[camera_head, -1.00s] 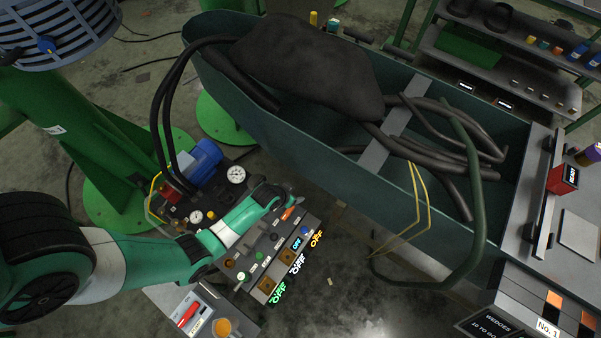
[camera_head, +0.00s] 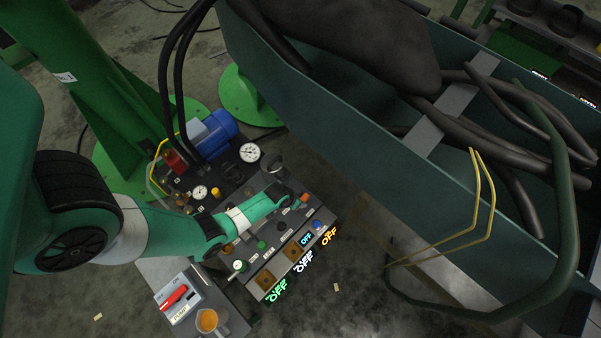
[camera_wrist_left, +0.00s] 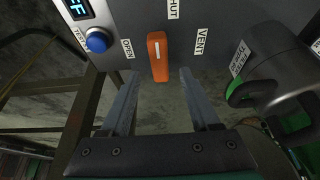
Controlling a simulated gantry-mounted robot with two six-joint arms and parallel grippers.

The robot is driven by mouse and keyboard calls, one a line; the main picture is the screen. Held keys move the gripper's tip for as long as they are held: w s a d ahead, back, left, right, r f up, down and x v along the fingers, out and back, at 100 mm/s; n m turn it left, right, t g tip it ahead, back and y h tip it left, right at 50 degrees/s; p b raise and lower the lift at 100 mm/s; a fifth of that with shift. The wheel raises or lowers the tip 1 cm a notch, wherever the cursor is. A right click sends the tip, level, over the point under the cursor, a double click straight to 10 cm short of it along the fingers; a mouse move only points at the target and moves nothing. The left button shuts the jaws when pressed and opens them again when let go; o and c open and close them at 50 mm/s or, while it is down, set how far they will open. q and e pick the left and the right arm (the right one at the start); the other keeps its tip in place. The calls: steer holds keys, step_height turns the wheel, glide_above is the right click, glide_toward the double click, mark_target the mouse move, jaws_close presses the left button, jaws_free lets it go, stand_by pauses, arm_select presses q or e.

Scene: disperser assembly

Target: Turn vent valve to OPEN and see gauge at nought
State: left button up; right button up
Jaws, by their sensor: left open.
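The vent valve's orange handle (camera_wrist_left: 157,57) sits on a dark panel between the labels OPEN on the left and VENT on the right. Its white line lies upright in the left wrist view, toward the SHUT label. It also shows small at the panel's far end in the head view (camera_head: 304,199). My left gripper (camera_wrist_left: 159,77) is open, its fingertips either side of the handle's near end, with gaps visible. A large white gauge (camera_head: 249,152) and a smaller one (camera_head: 200,192) stand behind the panel; their readings are too small to tell. My right gripper is out of view.
A blue button (camera_wrist_left: 97,40) sits left of the handle, and a dark cylindrical part (camera_wrist_left: 280,80) stands close on the right. The panel carries lit OFF displays (camera_head: 304,262). A red pump switch (camera_head: 174,296) and an orange-filled cup (camera_head: 207,320) are in front. A large green trough (camera_head: 300,110) stands behind.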

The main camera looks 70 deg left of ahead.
arm_select(q)
steer(key=b+x, duration=0.2)
steer(key=x, duration=0.2)
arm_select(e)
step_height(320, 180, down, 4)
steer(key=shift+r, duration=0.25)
arm_select(q)
jaws_close()
